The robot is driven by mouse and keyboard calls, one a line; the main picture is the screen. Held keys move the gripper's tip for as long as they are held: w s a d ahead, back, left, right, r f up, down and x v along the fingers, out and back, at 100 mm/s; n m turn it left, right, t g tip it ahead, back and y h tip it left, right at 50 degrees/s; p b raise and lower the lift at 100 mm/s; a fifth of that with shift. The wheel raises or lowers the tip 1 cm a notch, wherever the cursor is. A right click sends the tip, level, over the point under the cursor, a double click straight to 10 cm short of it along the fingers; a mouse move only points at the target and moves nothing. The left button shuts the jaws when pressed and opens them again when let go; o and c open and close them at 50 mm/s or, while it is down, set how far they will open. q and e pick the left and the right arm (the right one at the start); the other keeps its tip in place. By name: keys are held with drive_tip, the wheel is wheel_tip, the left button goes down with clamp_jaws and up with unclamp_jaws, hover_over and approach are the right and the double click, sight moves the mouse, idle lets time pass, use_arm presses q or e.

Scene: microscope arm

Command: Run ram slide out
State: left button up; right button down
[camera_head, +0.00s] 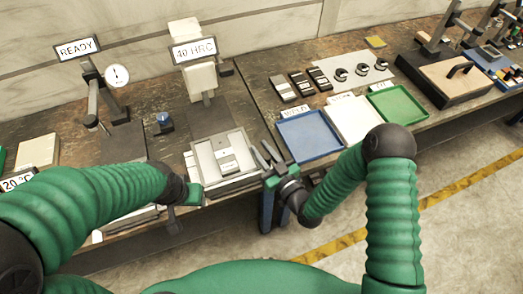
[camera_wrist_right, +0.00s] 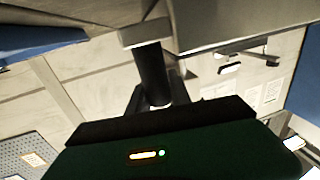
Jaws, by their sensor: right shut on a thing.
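A machine with a "40 HRC" sign (camera_head: 195,50) stands at the back of the bench. In front of it is a pale grey tray-like slide (camera_head: 197,160) with a small labelled block (camera_head: 228,160) in it. My right gripper (camera_head: 266,156) is at the right side of this slide. In the right wrist view, a dark upright post (camera_wrist_right: 152,75) under a grey edge (camera_wrist_right: 145,32) stands at the jaws, which are shut on it; the fingertips are hard to make out. My left gripper (camera_head: 190,195) is at the slide's front left corner; its fingers are not clear.
A blue tray (camera_head: 310,137), a white tray (camera_head: 355,120) and a green tray (camera_head: 398,105) lie to the right. Several small blocks and dark round parts sit behind them. A "READY" gauge stand (camera_head: 92,95) is at the left. Open floor lies in front of the bench.

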drive_tip(key=c, duration=1.6)
unclamp_jaws()
drive_tip(key=shift+s+f, duration=0.1)
drive_tip(key=shift+f, duration=0.1)
drive_tip(key=o, duration=0.4)
drive_tip(key=shift+s+d+r, duration=0.1)
drive_tip(key=shift+d+r, duration=0.05)
drive_tip(key=shift+o, duration=0.2)
drive_tip(key=shift+s+d, duration=0.1)
drive_tip(key=v, duration=1.6)
drive_tip(key=shift+s+d+p, duration=0.2)
drive_tip(key=shift+p, duration=0.15)
drive_tip(key=shift+w+a, duration=0.1)
